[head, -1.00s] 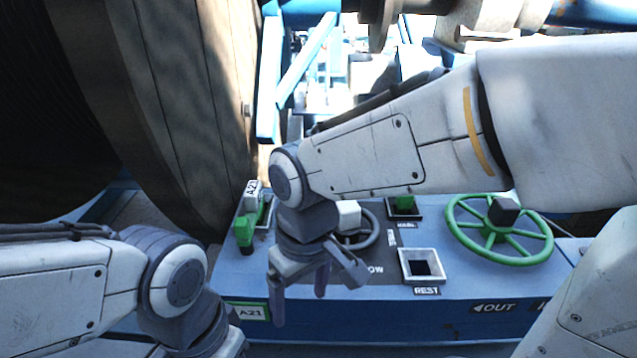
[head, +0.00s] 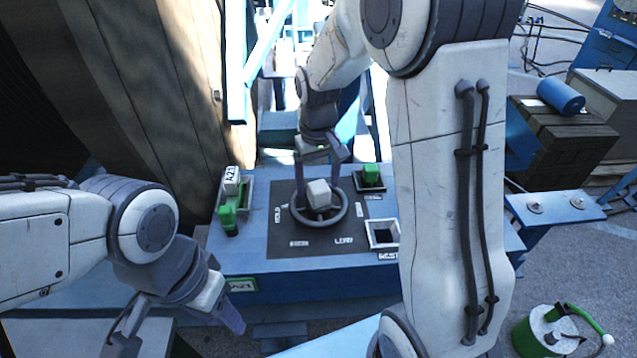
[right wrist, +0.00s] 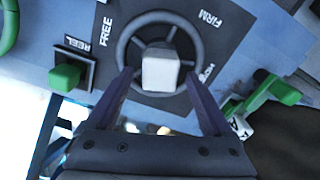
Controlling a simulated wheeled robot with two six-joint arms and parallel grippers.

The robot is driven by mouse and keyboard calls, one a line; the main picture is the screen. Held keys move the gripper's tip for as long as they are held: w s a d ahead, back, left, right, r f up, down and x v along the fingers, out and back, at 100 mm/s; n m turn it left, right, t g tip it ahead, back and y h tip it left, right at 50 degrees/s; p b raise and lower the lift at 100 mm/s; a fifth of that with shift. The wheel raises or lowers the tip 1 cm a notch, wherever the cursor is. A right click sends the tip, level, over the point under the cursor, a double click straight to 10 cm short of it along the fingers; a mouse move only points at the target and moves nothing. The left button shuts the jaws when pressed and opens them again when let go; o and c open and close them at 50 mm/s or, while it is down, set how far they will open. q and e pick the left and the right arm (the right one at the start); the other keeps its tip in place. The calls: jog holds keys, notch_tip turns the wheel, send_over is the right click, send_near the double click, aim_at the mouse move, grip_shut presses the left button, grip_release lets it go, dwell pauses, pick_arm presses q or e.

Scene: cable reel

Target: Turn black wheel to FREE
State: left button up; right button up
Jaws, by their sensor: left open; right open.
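The black wheel (head: 346,213) lies on a dark plate of the blue console, with a pale block (head: 318,194) at its hub. It also shows in the right wrist view (right wrist: 199,42), with FREE to its left, FIRM at upper right and HOLD at right. My right gripper (head: 318,186) is open at the far side of the wheel. In the right wrist view its fingers (right wrist: 158,74) point at the near rim, one on each side of the pale block; contact cannot be told. My left gripper (head: 178,332) is open and empty, low at the left, away from the wheel.
A square REST socket (head: 383,233) is at lower right. A large wooden reel (head: 150,90) fills the left.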

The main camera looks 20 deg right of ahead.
jog(key=shift+f, duration=0.95)
grip_shut()
jog(key=shift+a, duration=0.1)
